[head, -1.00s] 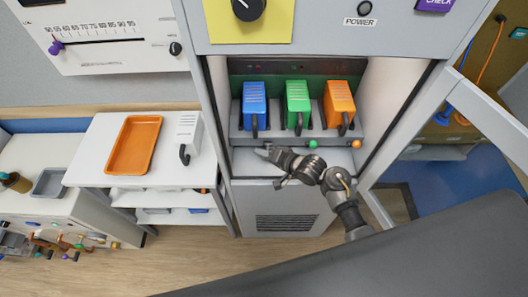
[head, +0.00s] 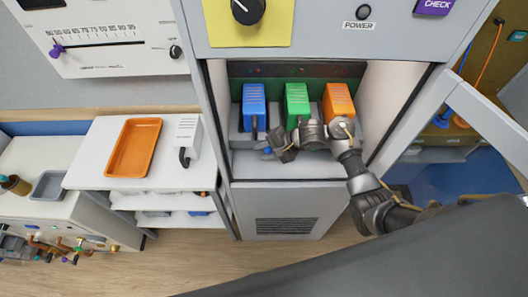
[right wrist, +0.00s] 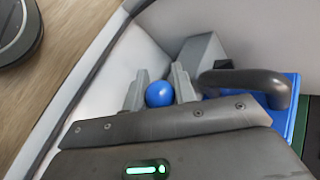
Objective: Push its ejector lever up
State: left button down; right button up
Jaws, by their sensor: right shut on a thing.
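The blue module (head: 254,100) sits upright at the left of the row in the open cabinet bay, with a dark handle on its front. My right gripper (head: 270,152) is low in front of it. In the right wrist view the blue ball knob (right wrist: 159,94) of the lever sits between the two grey fingers, which are shut on it. The blue module (right wrist: 292,112) and its dark handle (right wrist: 250,80) show at the right of that view. The lever's stem is hidden. My left gripper is out of view.
A green module (head: 297,100) and an orange module (head: 339,98) stand to the right of the blue one; my right arm covers the area below them. The bay walls stand close on both sides. An orange tray (head: 133,147) and a white module (head: 187,135) sit on the left shelf.

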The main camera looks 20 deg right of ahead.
dwell(0.3)
jog(key=o, duration=1)
jog(key=shift+w, duration=0.1)
jog(key=v, duration=0.7)
jog(key=shift+d+r, duration=0.15)
jog(key=shift+r, duration=0.05)
jog(key=shift+c, duration=0.2)
